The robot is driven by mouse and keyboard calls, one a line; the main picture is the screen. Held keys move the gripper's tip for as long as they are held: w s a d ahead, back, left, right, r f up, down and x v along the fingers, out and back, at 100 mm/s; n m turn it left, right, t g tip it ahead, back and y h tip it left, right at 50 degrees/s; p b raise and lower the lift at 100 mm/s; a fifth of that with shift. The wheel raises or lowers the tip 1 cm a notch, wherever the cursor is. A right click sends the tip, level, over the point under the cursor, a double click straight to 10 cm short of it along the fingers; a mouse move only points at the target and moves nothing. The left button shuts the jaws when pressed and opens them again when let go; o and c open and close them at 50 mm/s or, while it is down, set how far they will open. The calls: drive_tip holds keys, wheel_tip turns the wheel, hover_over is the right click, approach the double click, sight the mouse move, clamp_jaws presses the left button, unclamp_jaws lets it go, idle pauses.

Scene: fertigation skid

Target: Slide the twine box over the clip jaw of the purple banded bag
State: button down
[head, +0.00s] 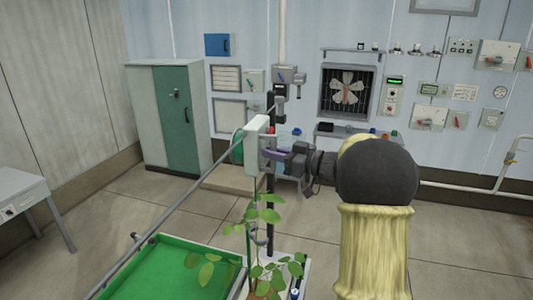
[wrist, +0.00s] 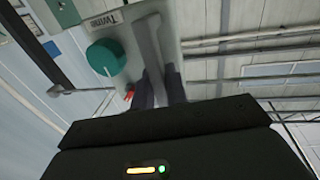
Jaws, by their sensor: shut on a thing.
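The twine box (head: 257,126) is a pale box in the middle of the head view, by a dark upright post. In the wrist view the twine box (wrist: 112,22) shows its "Twine" label, a round green part and a small red part. My gripper (head: 278,155) is at the box's right side. In the wrist view my gripper (wrist: 158,88) is shut on a grey strip at the box. A purple patch shows by the fingers in the head view; I cannot tell if it belongs to the bag. I cannot make out the purple banded bag or its clip jaw.
A long grey rail (head: 175,203) runs diagonally to the post. A leafy plant (head: 265,216) stands below the gripper, beside a green tray (head: 175,270). A green-doored cabinet (head: 180,120) and a wall with a fan (head: 347,92) and switches stand behind.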

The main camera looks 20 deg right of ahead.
idle(0.3)
drive_tip(key=c, duration=1.5)
unclamp_jaws()
drive_tip(key=shift+d, duration=0.1)
drive_tip(key=b+v, duration=0.7)
drive_tip(key=v, duration=1)
drive_tip(key=shift+d+r, duration=0.1)
